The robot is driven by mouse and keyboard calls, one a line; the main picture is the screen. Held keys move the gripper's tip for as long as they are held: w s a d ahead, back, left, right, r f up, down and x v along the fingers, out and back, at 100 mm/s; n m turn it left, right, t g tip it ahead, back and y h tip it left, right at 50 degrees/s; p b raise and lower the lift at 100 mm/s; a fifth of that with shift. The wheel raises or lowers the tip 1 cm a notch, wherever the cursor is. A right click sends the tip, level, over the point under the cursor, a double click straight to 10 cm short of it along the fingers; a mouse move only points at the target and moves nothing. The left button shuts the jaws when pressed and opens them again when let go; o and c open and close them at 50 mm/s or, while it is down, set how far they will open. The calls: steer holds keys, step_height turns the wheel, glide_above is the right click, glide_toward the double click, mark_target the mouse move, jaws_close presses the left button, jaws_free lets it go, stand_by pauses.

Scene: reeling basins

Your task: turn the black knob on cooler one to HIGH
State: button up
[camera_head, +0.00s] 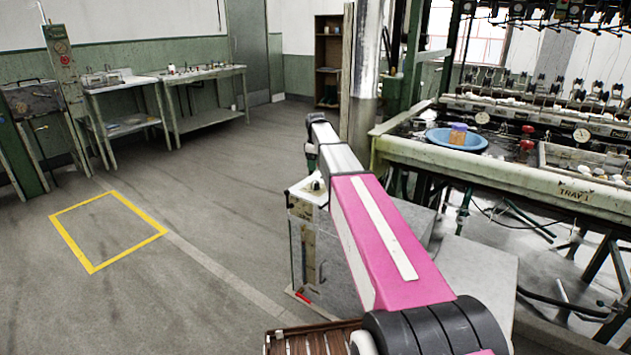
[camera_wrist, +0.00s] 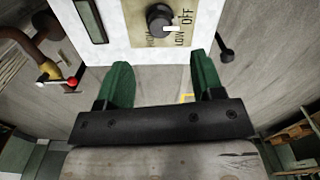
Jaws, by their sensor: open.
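In the wrist view the black knob (camera_wrist: 159,19) sits on a tan label plate (camera_wrist: 135,12) on a white panel. Its white pointer angles to the lower right, toward the side with the LOW and OFF lettering; the exact setting is hard to tell. The lettering left of LOW is hard to read. My gripper (camera_wrist: 160,63) has two green fingers wide apart, nothing between them, with the knob beyond their tips and not touched. In the head view the cooler (camera_head: 304,250) stands below my arm, its small dark knob (camera_head: 316,185) on top. My gripper (camera_head: 311,153) is partly hidden by my arm.
A display (camera_wrist: 91,20) and a red-handled valve (camera_wrist: 72,82) are left of the knob in the wrist view. In the head view a reeling bench (camera_head: 500,175) with a blue basin (camera_head: 437,140) is at right. Floor around the yellow square (camera_head: 92,268) is clear.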

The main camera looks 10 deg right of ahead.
mark_target(316, 182)
step_height(316, 182, down, 8)
steer(key=shift+f, duration=0.25)
steer(key=c, duration=0.9)
